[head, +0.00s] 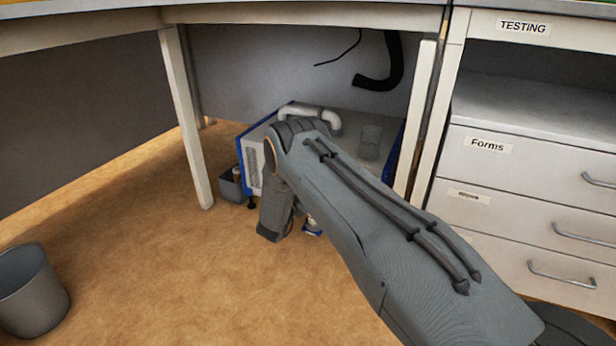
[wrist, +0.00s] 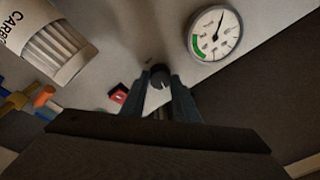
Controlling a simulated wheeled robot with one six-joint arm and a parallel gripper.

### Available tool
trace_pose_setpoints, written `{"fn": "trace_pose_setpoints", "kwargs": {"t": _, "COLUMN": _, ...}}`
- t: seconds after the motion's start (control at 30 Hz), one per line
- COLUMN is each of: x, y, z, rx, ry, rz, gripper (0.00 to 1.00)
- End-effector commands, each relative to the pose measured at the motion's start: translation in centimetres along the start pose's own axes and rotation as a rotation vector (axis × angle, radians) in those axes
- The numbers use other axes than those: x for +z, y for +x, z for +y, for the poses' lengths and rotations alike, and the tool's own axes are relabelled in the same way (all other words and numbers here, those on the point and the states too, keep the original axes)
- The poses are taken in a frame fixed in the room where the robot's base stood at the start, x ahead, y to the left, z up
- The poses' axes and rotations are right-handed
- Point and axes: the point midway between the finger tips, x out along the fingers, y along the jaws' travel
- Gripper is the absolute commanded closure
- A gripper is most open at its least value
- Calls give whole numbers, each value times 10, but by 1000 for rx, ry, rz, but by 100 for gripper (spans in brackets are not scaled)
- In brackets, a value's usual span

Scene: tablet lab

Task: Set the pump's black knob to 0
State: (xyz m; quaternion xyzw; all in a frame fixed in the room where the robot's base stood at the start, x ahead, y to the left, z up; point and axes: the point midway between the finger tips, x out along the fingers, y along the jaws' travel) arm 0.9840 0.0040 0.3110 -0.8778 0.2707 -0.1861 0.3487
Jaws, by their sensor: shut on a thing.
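The pump (head: 252,165) is a white and blue box under the bench, partly hidden by my arm in the head view. In the wrist view its pale front panel carries the small black knob (wrist: 160,74). My gripper (wrist: 161,80) is shut on the knob, with one dark finger on each side of it. A light mark shows at the knob's lower edge, but I cannot read any scale or setting. In the head view the knob and my fingertips are hidden behind my arm.
A round gauge (wrist: 215,34) with a green band sits right of the knob. A red switch (wrist: 118,94) and a carbon cartridge (wrist: 45,42) are to its left. Bench legs (head: 187,120) and drawers (head: 520,160) flank the pump. A bin (head: 32,290) stands on open floor.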

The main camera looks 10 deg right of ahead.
Motion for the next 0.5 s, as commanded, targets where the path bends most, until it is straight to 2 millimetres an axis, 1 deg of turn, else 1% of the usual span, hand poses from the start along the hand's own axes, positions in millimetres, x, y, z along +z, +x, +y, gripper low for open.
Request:
{"fn": "trace_pose_setpoints", "kwargs": {"t": 0.2, "x": -1, "y": -1, "z": 2, "rx": -12, "ry": -127, "rz": -10, "gripper": 95}}
{"fn": "trace_pose_setpoints", "kwargs": {"t": 0.5, "x": -1, "y": 0, "z": 3, "rx": -21, "ry": -211, "rz": -17, "gripper": 95}}
